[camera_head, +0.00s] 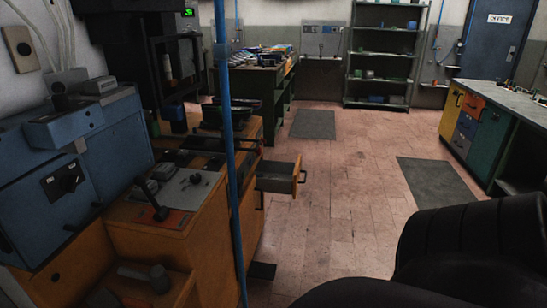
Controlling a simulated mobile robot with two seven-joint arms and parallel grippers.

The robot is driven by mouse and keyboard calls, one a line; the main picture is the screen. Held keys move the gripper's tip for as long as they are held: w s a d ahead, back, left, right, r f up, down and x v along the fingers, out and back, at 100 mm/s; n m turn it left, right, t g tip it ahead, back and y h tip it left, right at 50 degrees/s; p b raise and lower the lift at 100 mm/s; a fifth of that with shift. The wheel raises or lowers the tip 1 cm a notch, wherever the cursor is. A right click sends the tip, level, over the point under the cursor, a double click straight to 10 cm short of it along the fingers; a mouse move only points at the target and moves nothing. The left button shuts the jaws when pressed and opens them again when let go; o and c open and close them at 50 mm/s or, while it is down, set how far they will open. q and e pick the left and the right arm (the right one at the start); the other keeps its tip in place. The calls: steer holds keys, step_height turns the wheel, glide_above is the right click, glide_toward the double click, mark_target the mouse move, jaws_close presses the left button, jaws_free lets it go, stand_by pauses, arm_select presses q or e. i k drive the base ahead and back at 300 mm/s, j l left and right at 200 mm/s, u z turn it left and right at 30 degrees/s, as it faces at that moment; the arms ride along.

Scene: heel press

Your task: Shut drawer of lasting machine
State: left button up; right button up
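The lasting machine appears to be the blue and orange machinery along the left side, with an orange base (212,215). A drawer (287,182) with an orange front and a dark handle stands pulled out from an orange cabinet, toward the open floor at right. Its inside looks grey and empty. A blue vertical pole (229,150) stands in front of part of the machinery and hides some of it. Neither of my grippers is in view.
A large black padded shape (460,250) fills the lower right; I cannot tell what it is. An open orange tray (185,290) with tools sits lower left. A workbench (500,100) stands at right, and shelves (387,55) at the back. The tiled middle floor (345,170) is clear.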

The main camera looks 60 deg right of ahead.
mark_target(288, 173)
steer(key=z, duration=1.05)
steer(key=l+z, duration=0.25)
steer(key=z, duration=0.15)
steer(key=i+l+z, duration=0.15)
steer(key=z, duration=0.2)
steer(key=i+l, duration=0.1)
steer(key=l, duration=0.15)
steer(key=i+l, duration=0.1)
steer(key=l, duration=0.15)
steer(key=i+l+u, duration=0.1)
steer(key=u, duration=0.25)
steer(key=i+l+u, duration=0.15)
steer(key=u, duration=0.25)
steer(key=i+l+u, duration=0.2)
steer(key=l, duration=0.2)
steer(key=i+l+u, duration=0.15)
steer(key=l, duration=0.25)
steer(key=i+l, duration=0.15)
steer(key=l, duration=0.2)
steer(key=i+l, duration=0.15)
steer(key=l, duration=0.25)
steer(key=i+l+u, duration=0.1)
steer(key=l, duration=0.25)
steer(key=i+l, duration=0.2)
steer(key=l, duration=0.2)
